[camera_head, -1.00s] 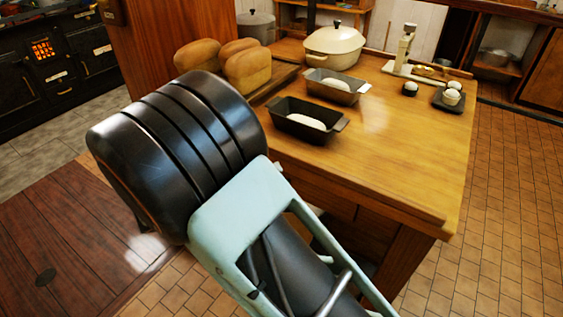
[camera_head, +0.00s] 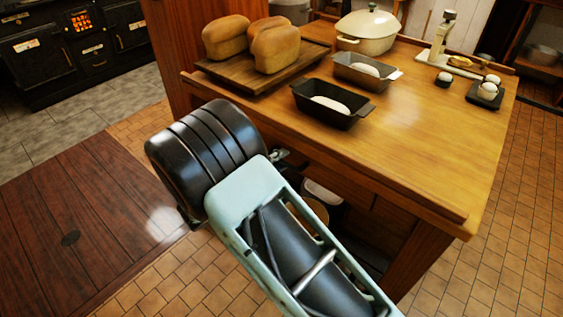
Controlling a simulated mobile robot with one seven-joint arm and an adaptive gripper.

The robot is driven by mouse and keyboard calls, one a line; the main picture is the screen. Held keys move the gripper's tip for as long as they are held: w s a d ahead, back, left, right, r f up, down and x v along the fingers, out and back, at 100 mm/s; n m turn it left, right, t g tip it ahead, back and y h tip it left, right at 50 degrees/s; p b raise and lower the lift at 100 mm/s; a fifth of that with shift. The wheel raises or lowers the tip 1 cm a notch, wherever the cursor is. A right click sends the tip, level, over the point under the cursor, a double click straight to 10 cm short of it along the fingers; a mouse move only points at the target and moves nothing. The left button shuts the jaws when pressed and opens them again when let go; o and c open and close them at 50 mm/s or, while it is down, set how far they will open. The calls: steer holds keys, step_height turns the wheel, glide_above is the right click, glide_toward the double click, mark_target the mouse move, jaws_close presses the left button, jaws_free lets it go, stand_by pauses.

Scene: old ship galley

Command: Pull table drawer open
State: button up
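The wooden table (camera_head: 440,150) stands right of centre, its near side facing me. Under its top edge is a wooden front panel (camera_head: 345,182); I cannot tell which part of it is the drawer front. My arm, with a black ribbed joint and a pale green link, crosses the view and covers the left part of the table's front. A small metallic piece shows between the joint and the table front; I cannot tell whether it is a handle or part of my gripper. My gripper is otherwise hidden behind my arm.
Loaves (camera_head: 275,48) lie on a wooden board (camera_head: 235,79) on the table. Containers (camera_head: 322,193) sit below the tabletop. Tiled floor is clear at right.

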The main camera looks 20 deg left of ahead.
steer(key=shift+w+d+f, duration=0.15)
steer(key=shift+w+d, duration=0.1)
steer(key=shift+w, duration=0.4)
jaws_close()
